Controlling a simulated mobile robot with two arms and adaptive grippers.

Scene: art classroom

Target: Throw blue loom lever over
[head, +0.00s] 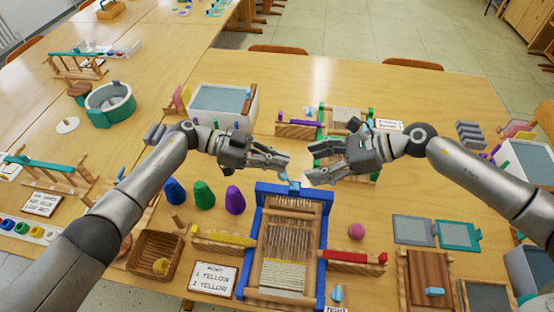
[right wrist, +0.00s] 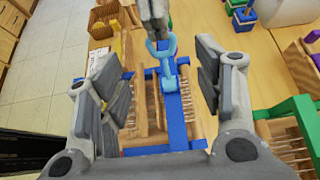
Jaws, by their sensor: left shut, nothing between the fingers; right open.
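The blue-framed loom (head: 321,235) stands at the front middle of the table, with pale threads and yellow weaving. Its light blue lever (head: 294,186) rises at the middle of the far blue bar. In the right wrist view the lever (right wrist: 168,75) has a ring-shaped top. My left gripper (head: 287,165) is shut and empty, just above the lever. In the right wrist view its tips (right wrist: 157,36) are at the ring; I cannot tell whether they touch it. My right gripper (head: 311,162) is open beside the lever on the right, its fingers apart on either side of it in the wrist view.
Blue, green and purple cones (head: 203,195) stand left of the loom. A yellow shuttle (head: 222,236) and a red shuttle (head: 350,257) lie at its sides. A wicker basket (head: 153,256), a card (head: 213,279) and a pink ball (head: 356,231) are near. Another loom (head: 345,116) stands behind.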

